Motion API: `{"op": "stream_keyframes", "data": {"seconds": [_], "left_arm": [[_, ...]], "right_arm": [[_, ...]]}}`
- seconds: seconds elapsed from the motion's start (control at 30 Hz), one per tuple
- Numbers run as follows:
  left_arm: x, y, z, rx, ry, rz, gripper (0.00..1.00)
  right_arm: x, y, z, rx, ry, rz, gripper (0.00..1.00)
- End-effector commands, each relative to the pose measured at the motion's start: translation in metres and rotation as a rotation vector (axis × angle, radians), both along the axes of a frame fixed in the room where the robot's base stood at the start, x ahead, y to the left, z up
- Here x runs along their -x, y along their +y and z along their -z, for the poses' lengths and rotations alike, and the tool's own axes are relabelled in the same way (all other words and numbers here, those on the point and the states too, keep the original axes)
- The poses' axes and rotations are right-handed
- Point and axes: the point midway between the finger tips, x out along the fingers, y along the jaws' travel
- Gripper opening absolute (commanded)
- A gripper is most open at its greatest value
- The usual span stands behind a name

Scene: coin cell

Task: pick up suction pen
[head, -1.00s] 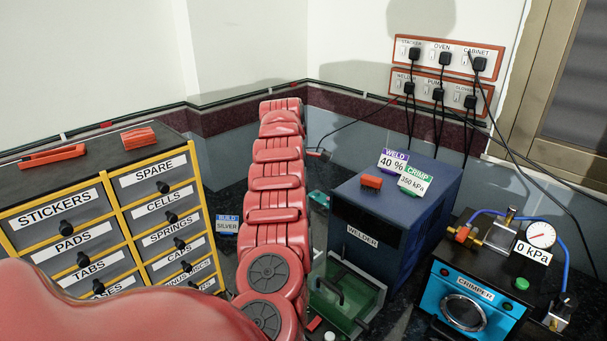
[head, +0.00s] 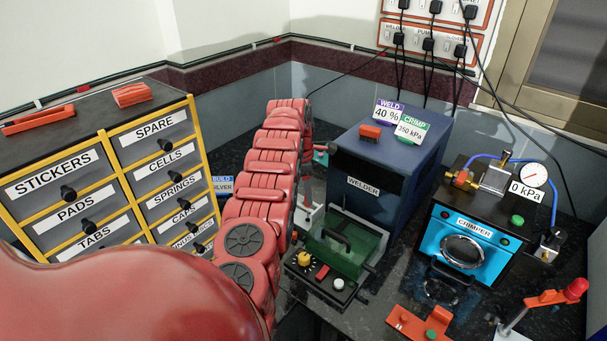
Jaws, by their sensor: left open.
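I cannot make out a suction pen for certain in the head view. A tilted silver rod with a red arm and red knob (head: 545,300) stands at the lower right, but I cannot tell what it is. My red left arm comes in from the lower left and reaches away up the middle of the picture. My right gripper is out of the picture.
A drawer cabinet (head: 85,205) stands at left. The blue welder (head: 385,165) has a green-lidded box (head: 335,240) in front. The crimper (head: 470,235) stands at right. A red block with a green button (head: 412,322) lies at the front edge. Dark bench is bare between them.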

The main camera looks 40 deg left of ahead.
Motion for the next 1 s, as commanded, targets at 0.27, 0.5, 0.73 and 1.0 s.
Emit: {"op": "stream_keyframes", "data": {"seconds": [0.27,0.5,0.73,1.0], "left_arm": [[0.0001,0.0002,-0.0004,0.000,0.000,0.000,0.27],[0.0003,0.0001,-0.0001,0.000,0.000,0.000,0.00],[0.0004,0.0000,0.0000,0.001,0.001,0.000,0.00],[0.0003,-0.0002,-0.0075,0.000,0.001,0.001,0.00]], "right_arm": [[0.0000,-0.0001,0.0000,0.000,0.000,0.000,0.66],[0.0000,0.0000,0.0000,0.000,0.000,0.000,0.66],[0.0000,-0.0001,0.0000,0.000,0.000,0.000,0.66],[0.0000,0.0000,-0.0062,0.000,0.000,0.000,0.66]]}}
